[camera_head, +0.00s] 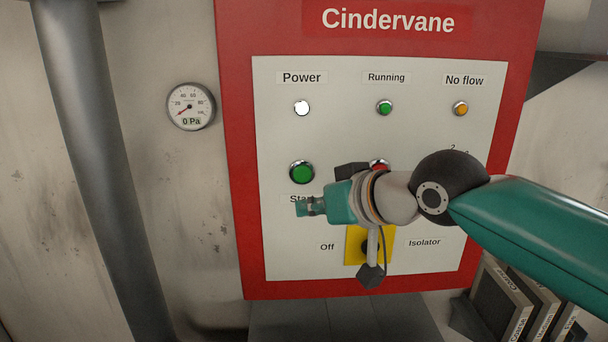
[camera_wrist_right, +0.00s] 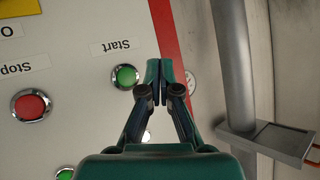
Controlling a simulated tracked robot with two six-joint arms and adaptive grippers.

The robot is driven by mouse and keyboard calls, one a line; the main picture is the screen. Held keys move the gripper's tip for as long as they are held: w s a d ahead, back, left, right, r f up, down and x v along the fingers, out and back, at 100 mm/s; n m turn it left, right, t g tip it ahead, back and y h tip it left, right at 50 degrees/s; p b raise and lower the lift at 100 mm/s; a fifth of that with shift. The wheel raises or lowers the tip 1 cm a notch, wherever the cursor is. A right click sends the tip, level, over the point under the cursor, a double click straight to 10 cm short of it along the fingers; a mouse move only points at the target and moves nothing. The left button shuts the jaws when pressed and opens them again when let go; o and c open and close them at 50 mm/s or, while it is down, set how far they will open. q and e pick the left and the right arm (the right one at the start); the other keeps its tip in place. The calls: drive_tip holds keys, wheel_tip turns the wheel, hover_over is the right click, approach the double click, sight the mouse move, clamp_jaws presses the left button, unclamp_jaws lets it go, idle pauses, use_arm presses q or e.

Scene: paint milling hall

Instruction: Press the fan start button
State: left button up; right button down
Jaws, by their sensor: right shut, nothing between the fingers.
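The green start button (camera_head: 302,172) sits in a chrome ring on the white panel face, above the partly covered Start label. In the right wrist view the green start button (camera_wrist_right: 125,76) is left of the fingertips, apart from them in the picture. My right gripper (camera_head: 300,208) is shut and empty, in front of the panel just below the button. In the right wrist view my right gripper (camera_wrist_right: 159,68) shows its fingertips together. The red stop button (camera_head: 379,165) is partly hidden behind my right arm; it shows whole in the wrist view (camera_wrist_right: 30,105). My left gripper is not in view.
The red-framed Cindervane panel (camera_head: 236,200) has a white power lamp (camera_head: 302,108), a green running lamp (camera_head: 384,107) and an amber no-flow lamp (camera_head: 460,108). A yellow isolator plate (camera_head: 354,243) is partly covered. A gauge (camera_head: 191,106) reads 0 Pa beside a grey pipe (camera_head: 95,150).

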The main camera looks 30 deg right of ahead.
approach(296, 180)
drive_tip(key=w+a+f, duration=0.2)
drive_tip(key=w+f, duration=0.1)
drive_tip(key=w, duration=0.1)
drive_tip(key=shift+w+d+f, duration=0.2)
drive_tip(key=shift+d, duration=0.05)
drive_tip(key=shift+w+d, duration=0.1)
drive_tip(key=shift+w, duration=0.05)
idle(1.5)
drive_tip(key=shift+w+d, duration=0.1)
drive_tip(key=shift+w, duration=0.15)
drive_tip(key=shift+w+d+r, duration=0.1)
drive_tip(key=shift+w+d, duration=0.15)
drive_tip(key=shift+w, duration=0.1)
idle(0.7)
drive_tip(key=shift+s+a, duration=0.1)
idle(0.4)
drive_tip(key=shift+s+a, duration=0.4)
drive_tip(key=shift+s, duration=0.25)
